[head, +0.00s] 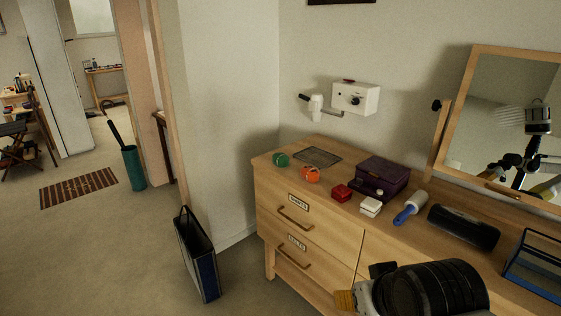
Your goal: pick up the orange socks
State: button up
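The orange socks (310,174) look like a small rolled orange bundle on top of the wooden dresser (330,225), near its back left part. A part of my arm, dark and rounded, shows at the bottom right, in front of the dresser. A small yellow ribbed piece and a black piece that may belong to my gripper (350,297) show at its left end. They are well apart from the socks. The fingers are not clear, so I cannot tell whether the gripper is open or shut.
A mirror (505,110) stands right. A dark bag (197,255) stands on the floor.

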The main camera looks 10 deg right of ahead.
aim_at(310, 174)
jog(key=i+j+z, duration=0.2)
jog(key=z, duration=0.2)
jog(key=i+j+z, duration=0.15)
jog(key=j+z, duration=0.25)
jog(key=i+j+z, duration=0.1)
jog(key=j+z, duration=0.35)
jog(key=i+j+z, duration=0.1)
jog(key=j+z, duration=0.15)
jog(key=z, duration=0.15)
